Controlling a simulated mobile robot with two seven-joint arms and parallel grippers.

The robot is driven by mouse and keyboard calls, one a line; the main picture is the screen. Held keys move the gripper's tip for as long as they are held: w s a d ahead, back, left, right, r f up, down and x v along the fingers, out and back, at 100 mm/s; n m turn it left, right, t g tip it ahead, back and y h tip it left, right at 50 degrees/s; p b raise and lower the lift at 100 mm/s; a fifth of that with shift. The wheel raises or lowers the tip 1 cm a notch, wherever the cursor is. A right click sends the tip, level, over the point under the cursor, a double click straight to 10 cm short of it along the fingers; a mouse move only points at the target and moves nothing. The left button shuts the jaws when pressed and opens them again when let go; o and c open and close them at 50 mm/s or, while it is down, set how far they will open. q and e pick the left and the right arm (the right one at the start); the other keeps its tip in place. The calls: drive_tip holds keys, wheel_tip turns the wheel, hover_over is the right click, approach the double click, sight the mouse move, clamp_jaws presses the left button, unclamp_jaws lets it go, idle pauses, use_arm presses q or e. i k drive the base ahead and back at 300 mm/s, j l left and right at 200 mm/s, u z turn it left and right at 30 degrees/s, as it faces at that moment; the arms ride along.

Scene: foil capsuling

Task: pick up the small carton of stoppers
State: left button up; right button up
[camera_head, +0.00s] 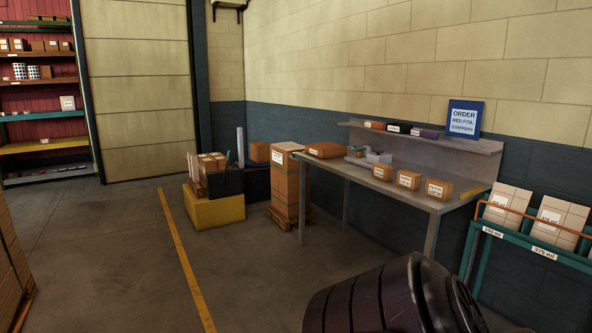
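Small brown cartons with white labels stand along the front of the grey workbench (330,165): a left one (383,172), a middle one (408,180) and a right one (438,189). Their labels are too small to read, so I cannot tell which, if any, holds stoppers. Small boxes also stand on the shelving (40,54) at the far left, with unreadable labels. Neither of my grippers shows in this view.
A green rack (535,253) with cartons stands at the right. A tall carton stack (285,185) is beside the bench's left end, near a yellow box (215,210). An order sign (465,118) stands on the bench's upper shelf. The left floor is mostly open.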

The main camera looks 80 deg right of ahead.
sight(381, 171)
drive_tip(key=z, duration=3.15)
drive_tip(key=i+j+u, duration=0.2)
drive_tip(key=i, duration=0.15)
drive_tip(key=i+j+u, duration=0.2)
drive_tip(key=i, duration=0.15)
drive_tip(key=i+u, duration=0.35)
drive_tip(key=i, duration=0.85)
drive_tip(key=i+j+z, duration=0.2)
drive_tip(key=i, duration=1.1)
drive_tip(key=i+j+z, duration=0.15)
drive_tip(key=i+z, duration=0.35)
drive_tip(key=i+j+z, duration=0.95)
drive_tip(key=k+l, duration=0.05)
drive_tip(key=l, duration=0.05)
